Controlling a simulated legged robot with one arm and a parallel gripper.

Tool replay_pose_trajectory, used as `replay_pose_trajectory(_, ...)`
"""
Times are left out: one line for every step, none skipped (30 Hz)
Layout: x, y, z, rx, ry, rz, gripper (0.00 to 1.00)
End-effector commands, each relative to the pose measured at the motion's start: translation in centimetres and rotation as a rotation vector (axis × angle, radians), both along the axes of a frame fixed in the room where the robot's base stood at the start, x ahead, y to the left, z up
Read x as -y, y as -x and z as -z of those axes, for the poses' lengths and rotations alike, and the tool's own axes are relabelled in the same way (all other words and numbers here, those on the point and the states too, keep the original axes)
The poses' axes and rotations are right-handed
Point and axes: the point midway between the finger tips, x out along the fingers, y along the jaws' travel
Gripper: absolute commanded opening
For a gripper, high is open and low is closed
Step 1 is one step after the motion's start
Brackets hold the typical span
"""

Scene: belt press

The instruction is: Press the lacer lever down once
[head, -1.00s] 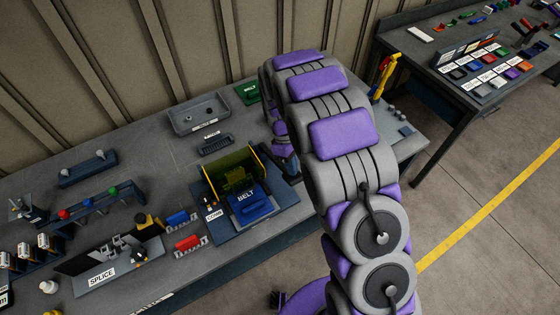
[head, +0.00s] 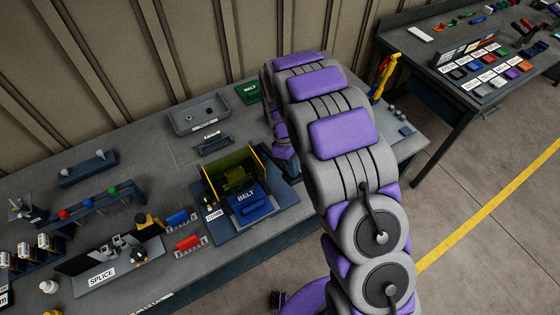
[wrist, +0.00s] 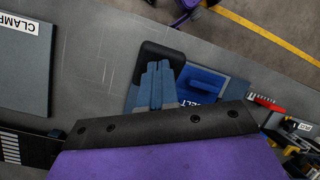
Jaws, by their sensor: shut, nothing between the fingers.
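The lacer fixture (head: 222,233), with a yellow-edged guard, stands on the bench left of my arm. A blue block marked BELT (head: 248,203) sits in it; the block also shows in the wrist view (wrist: 205,82). Contact cannot be told. In the head view my gripper (head: 284,150) is mostly hidden behind my arm.
A grey tray (head: 198,114) and a green block (head: 248,92) lie behind the fixture. Red (head: 187,242) and blue (head: 177,218) pieces and a SPLICE station (head: 100,275) stand to the left. A second bench (head: 440,75) is at the far right.

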Motion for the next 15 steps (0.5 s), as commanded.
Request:
replay_pose_trajectory(0.0,0.0,0.0,0.0,0.0,0.0,0.0)
replay_pose_trajectory(0.0,0.0,0.0,0.0,0.0,0.0,0.0)
replay_pose_trajectory(0.0,0.0,0.1,0.0,0.0,0.0,0.0)
replay_pose_trajectory(0.0,0.1,0.2,0.0,0.0,0.0,0.0)
replay_pose_trajectory(0.1,0.1,0.3,-0.001,0.0,0.0,0.0)
replay_pose_trajectory(0.1,0.1,0.4,-0.001,0.0,0.0,0.0)
replay_pose_trajectory(0.1,0.2,0.6,-0.001,0.0,0.0,0.0)
replay_pose_trajectory(0.2,0.3,0.7,-0.003,0.001,0.0,0.0)
replay_pose_trajectory(0.2,0.4,1.0,-0.003,0.002,0.0,0.0)
replay_pose_trajectory(0.3,0.4,1.2,-0.004,0.001,0.0,0.0)
replay_pose_trajectory(0.3,0.5,1.3,-0.004,0.001,0.0,0.0)
replay_pose_trajectory(0.4,0.6,1.6,-0.004,0.001,0.0,0.0)
replay_pose_trajectory(0.4,0.6,1.8,-0.003,0.002,0.0,0.0)
replay_pose_trajectory(0.4,0.6,1.9,-0.003,0.001,0.0,0.0)
replay_pose_trajectory(0.5,0.7,2.1,-0.002,0.001,0.0,0.0)
